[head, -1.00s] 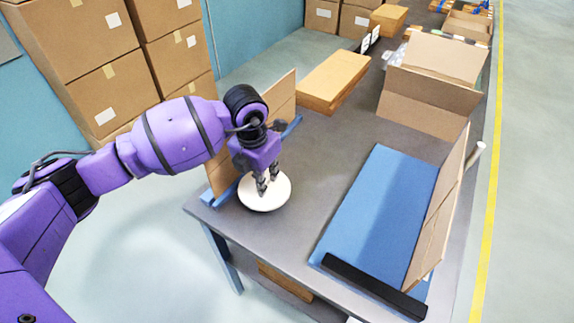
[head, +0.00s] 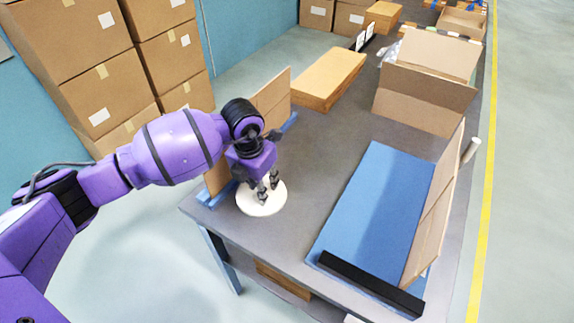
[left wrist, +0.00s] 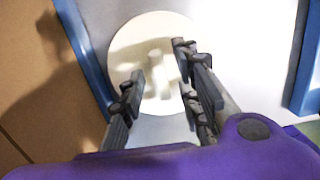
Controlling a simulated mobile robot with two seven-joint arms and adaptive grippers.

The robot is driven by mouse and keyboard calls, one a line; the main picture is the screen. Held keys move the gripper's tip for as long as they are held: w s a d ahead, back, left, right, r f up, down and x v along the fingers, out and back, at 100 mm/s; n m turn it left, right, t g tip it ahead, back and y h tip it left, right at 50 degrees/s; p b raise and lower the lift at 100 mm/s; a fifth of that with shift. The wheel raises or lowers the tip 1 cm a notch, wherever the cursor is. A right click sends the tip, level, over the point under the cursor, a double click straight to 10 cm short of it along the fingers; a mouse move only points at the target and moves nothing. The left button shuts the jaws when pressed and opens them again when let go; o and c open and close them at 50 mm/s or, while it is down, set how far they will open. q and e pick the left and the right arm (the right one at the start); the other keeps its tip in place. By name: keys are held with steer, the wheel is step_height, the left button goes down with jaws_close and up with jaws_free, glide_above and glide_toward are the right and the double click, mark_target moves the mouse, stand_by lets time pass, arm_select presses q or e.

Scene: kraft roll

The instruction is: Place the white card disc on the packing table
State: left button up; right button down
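The white card disc (head: 250,203) is level at the near left corner of the packing table (head: 318,150). I cannot tell whether it touches the tabletop or is just above it. My left gripper (head: 268,186) points down over its middle. My right gripper is not in view.
A brown cardboard panel (head: 271,97) stands behind my left gripper, by a blue strip. A blue mat (head: 365,215) with a black bar (head: 370,284) and an upright cardboard panel (head: 436,205) is on the right. An open carton (head: 424,98) stands behind. Bare table lies between.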

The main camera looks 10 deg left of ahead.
arm_select(q)
step_height(320, 180, up, 12)
steer(key=s, duration=0.1)
steer(key=shift+s+a, duration=0.2)
steer(key=shift+a, duration=0.05)
steer(key=shift+r, duration=0.1)
